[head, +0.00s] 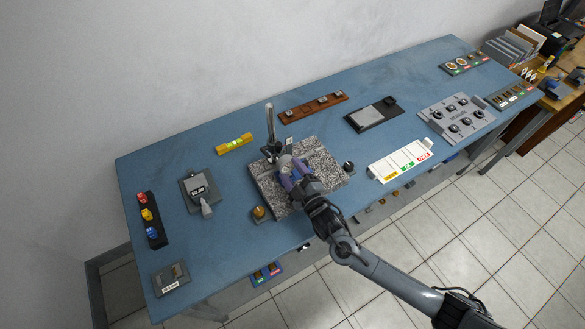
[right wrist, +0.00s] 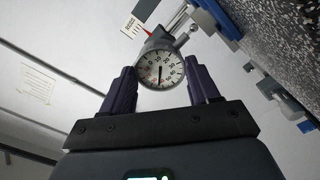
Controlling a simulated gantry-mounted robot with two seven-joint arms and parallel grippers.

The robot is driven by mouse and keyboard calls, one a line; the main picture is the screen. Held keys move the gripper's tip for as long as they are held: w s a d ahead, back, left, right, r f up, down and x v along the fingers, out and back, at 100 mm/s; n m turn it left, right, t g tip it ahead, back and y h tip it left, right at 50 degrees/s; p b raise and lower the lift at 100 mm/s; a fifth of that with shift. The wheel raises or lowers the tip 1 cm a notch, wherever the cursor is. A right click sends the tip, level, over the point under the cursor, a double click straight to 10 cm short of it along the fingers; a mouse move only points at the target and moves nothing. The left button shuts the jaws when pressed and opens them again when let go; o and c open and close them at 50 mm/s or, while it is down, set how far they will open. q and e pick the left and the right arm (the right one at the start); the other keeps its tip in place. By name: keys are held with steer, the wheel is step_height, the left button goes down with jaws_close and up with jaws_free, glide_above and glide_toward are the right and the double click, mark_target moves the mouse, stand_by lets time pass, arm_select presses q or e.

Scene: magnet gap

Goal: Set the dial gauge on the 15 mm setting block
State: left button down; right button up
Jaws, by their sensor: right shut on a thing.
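The dial gauge (right wrist: 160,68) has a round white face with a dark needle. It sits between the two purple fingers of my right gripper (right wrist: 162,80) in the right wrist view. In the head view my right gripper (head: 290,166) is over the speckled granite plate (head: 318,155), beside an upright metal post (head: 270,125), and hides most of the gauge. It is shut on the gauge. A brown rack (head: 328,104) with several small grey blocks lies behind the plate. I cannot read which block is 15 mm. My left gripper is not in view.
A yellow level (head: 235,144) lies left of the post. A grey device with a display (head: 198,190) stands further left. A white labelled strip (head: 400,160) and a grey tray with several black knobs (head: 457,118) are to the right. A brass knob (head: 259,212) is at the plate's front left.

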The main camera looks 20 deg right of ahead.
steer(key=n+p, duration=0.1)
steer(key=n, duration=0.1)
steer(key=n+p, duration=0.1)
steer(key=shift+r+n, duration=0.2)
steer(key=shift+n, duration=0.2)
steer(key=n+p, duration=0.1)
steer(key=n, duration=0.2)
steer(key=shift+n+p, duration=0.3)
steer(key=shift+p, duration=0.1)
steer(key=n+p, duration=0.1)
steer(key=n, duration=0.2)
steer(key=shift+n+p, duration=0.3)
steer(key=shift+p, duration=0.1)
steer(key=n+p, duration=0.2)
steer(key=n, duration=0.2)
steer(key=shift+n, duration=0.3)
steer(key=n+p, duration=0.2)
steer(key=n, duration=0.3)
steer(key=shift+f+n+p, duration=0.1)
steer(key=shift+n+p, duration=1.05)
steer(key=shift+n, duration=1.65)
